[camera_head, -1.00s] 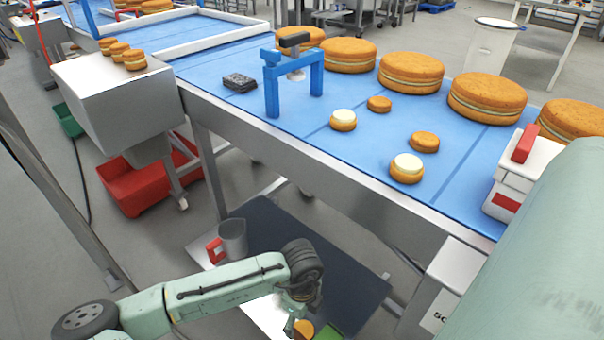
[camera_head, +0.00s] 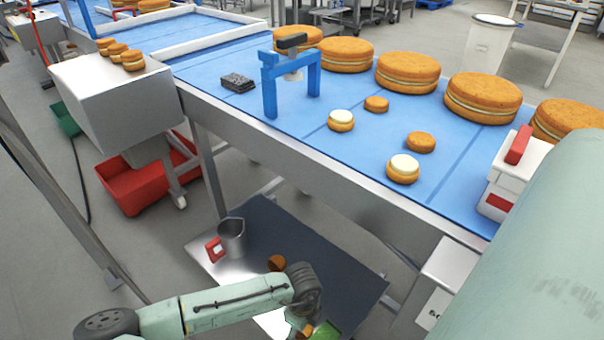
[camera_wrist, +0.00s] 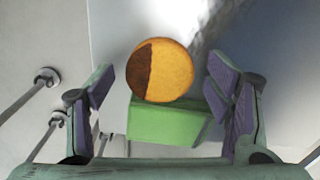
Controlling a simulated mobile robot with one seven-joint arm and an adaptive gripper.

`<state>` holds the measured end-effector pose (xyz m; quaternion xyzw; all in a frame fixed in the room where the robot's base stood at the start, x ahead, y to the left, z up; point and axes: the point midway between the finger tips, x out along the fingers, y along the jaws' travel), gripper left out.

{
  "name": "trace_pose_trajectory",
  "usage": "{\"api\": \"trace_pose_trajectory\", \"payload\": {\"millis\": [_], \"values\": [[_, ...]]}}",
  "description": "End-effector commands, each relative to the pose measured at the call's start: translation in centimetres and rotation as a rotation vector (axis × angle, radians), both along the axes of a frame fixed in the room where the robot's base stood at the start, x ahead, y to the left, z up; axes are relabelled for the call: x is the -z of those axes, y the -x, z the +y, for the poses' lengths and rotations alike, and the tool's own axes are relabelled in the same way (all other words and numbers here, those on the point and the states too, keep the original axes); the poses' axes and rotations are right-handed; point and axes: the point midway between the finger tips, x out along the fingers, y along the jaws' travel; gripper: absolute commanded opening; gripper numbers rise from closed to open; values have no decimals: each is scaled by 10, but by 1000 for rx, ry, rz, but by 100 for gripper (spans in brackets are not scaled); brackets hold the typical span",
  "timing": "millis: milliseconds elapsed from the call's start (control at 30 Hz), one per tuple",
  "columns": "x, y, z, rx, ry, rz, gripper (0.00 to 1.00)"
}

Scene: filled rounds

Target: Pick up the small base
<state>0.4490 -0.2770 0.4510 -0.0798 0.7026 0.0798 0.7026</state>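A small round orange-brown base (camera_wrist: 175,70), with a dark patch or shadow on its left side, shows in the wrist view beyond and between my fingertips. It overlaps the far edge of a green block (camera_wrist: 165,123); I cannot tell whether it rests on it. My gripper (camera_wrist: 160,82) is open, with purple-padded fingers apart on either side and nothing between them touching the base. In the head view the gripper end is mostly hidden by my arm at the bottom. Small plain bases (camera_head: 421,142) (camera_head: 376,104) and cream-topped ones (camera_head: 403,168) (camera_head: 340,120) sit on the blue belt.
The lower dark table holds a metal jug (camera_head: 231,238) with a red handle and a brown round piece (camera_head: 277,263). The conveyor (camera_head: 330,165) stands above it with a blue arch (camera_head: 270,90), large cakes (camera_head: 407,72) and a red-and-white device (camera_head: 512,178).

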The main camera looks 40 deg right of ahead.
Motion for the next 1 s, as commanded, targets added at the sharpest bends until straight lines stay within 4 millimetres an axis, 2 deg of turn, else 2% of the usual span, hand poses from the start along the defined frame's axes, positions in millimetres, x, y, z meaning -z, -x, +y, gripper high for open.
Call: {"api": "trace_pose_trajectory", "payload": {"millis": [67, 467, 767, 1000], "values": [[0, 0, 0, 0, 0, 0, 65], [0, 0, 0, 0, 0, 0, 38], [-2, 0, -1, 0, 0, 0, 38], [-18, 3, -10, -2, 0, 0, 38]]}}
